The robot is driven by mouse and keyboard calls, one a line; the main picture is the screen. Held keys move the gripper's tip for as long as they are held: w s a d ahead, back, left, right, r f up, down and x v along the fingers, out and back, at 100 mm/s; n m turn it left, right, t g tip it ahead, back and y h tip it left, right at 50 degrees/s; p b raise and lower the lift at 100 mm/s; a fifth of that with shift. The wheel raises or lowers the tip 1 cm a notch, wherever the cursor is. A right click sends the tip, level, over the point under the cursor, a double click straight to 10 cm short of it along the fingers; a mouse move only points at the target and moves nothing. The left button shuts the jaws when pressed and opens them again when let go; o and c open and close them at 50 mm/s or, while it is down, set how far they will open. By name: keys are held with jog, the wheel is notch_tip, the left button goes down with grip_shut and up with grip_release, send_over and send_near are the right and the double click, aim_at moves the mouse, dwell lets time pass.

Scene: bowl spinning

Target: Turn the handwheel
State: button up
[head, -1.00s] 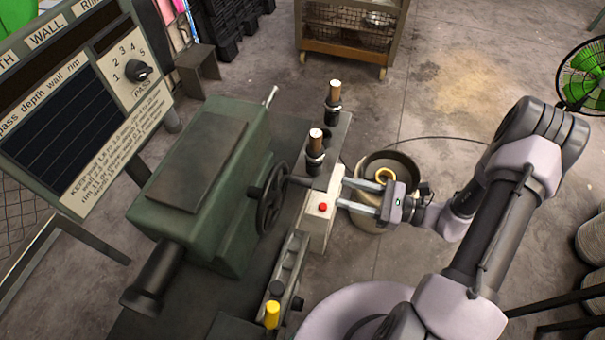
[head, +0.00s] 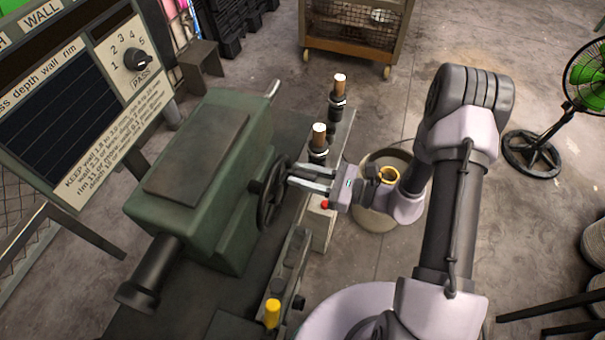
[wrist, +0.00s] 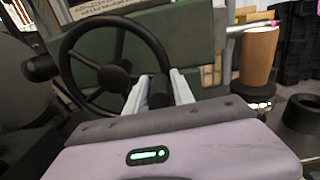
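The dark spoked handwheel (head: 271,191) is on the right side of the green machine housing. In the wrist view the handwheel (wrist: 113,74) fills the upper left, with a dark crank handle (wrist: 160,91) standing out from its lower right rim. My gripper (head: 291,174) is at the wheel's right side. In the wrist view its pale fingers (wrist: 161,80) flank the crank handle closely on both sides and appear shut on it. The fingertips' contact is partly hidden by the handle. A second dark knob (wrist: 42,68) shows left of the wheel.
The green housing (head: 208,170) stands left of the wheel. A bin (head: 374,212) stands on the floor to the right.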

grip_shut()
dwell(1.1)
